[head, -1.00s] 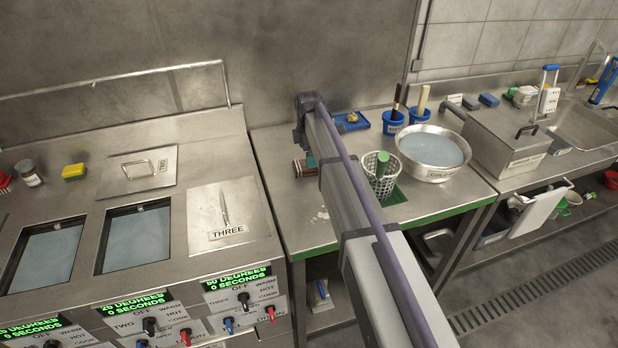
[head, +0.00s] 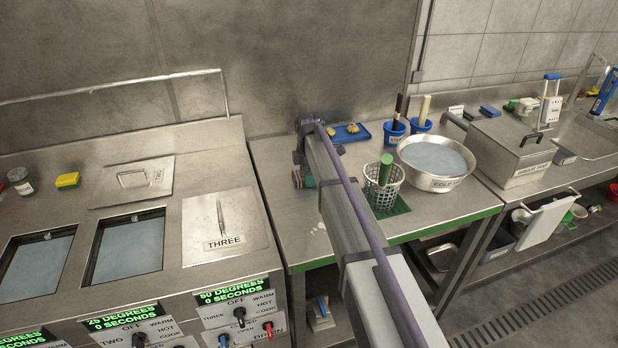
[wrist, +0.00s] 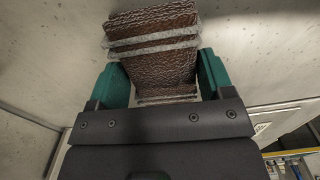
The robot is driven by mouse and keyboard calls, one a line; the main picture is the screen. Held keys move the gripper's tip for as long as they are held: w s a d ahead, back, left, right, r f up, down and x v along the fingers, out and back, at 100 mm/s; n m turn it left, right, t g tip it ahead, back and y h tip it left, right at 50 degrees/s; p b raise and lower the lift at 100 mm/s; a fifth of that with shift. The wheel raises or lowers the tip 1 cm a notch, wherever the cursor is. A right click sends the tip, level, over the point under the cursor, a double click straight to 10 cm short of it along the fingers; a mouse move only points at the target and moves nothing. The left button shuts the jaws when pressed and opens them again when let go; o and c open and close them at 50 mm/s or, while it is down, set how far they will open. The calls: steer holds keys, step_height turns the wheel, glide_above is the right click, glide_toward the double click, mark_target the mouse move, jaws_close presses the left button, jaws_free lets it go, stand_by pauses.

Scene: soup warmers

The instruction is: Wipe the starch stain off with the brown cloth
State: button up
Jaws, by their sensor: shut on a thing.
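The brown cloth (wrist: 153,55), a folded pad with brown ribbed faces and grey edges, sits between the green fingers of my gripper (wrist: 163,80) in the wrist view. My gripper is shut on it. In the head view the cloth (head: 297,180) is a small dark patch at the left of my arm's far end, over the table's left part; my arm hides much of it. The starch stain (head: 318,226) shows as faint pale spots on the steel table, nearer the front edge than the cloth. I cannot tell whether the cloth touches the table.
A wire basket (head: 383,190) with a green handle stands right of my arm on a green mat (head: 402,207). A steel bowl of water (head: 436,165), blue pots (head: 395,138) and a blue tray (head: 348,138) stand behind. The soup warmers' lid THREE (head: 222,225) lies left.

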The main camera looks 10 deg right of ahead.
steer(key=c, duration=0.3)
step_height(320, 180, up, 6)
steer(key=p, duration=0.6)
